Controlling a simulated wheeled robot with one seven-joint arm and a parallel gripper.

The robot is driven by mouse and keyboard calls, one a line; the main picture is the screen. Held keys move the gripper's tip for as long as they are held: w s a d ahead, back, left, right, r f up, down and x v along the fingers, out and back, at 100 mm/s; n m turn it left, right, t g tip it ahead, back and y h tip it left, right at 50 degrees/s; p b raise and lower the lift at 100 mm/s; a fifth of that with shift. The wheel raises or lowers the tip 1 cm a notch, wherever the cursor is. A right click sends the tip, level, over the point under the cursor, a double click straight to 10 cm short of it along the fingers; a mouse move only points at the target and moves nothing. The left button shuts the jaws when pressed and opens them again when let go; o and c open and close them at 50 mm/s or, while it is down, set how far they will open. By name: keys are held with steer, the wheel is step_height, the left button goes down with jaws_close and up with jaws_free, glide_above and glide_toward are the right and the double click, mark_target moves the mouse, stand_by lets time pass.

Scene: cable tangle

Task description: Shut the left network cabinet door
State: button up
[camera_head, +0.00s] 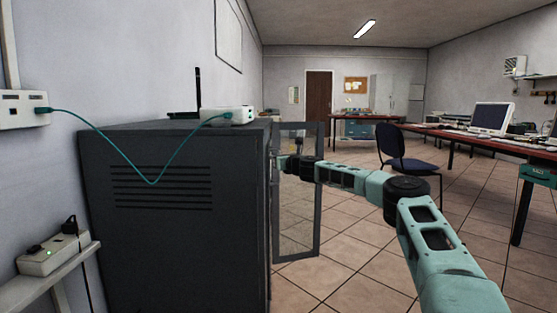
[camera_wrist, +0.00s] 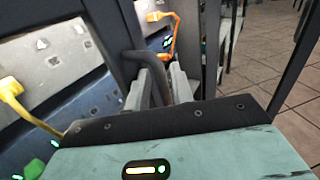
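The dark network cabinet (camera_head: 180,225) stands on the left in the head view. A framed see-through door (camera_head: 297,240) stands open, sticking out from its front. My arm reaches to the front of the cabinet, and my gripper (camera_head: 281,162) is small there, partly against the door. In the wrist view, my gripper (camera_wrist: 160,88) has a finger on each side of a dark bent handle (camera_wrist: 143,58) and looks closed on it. Which door leaf bears the handle is not clear, as most of that leaf is hidden.
Panels with a yellow cable (camera_wrist: 25,105) and an orange cable (camera_wrist: 172,38) show in the wrist view. A white box (camera_head: 228,115) with a teal cable (camera_head: 152,182) sits on the cabinet. A chair (camera_head: 405,155) and desks stand to the right. Tiled floor beside the door is clear.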

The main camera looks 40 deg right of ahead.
steer(key=shift+a, duration=0.15)
steer(key=s+a+p, duration=0.1)
steer(key=s+p, duration=0.1)
steer(key=s, duration=1.5)
steer(key=shift+s+a, duration=0.2)
steer(key=shift+a, duration=0.1)
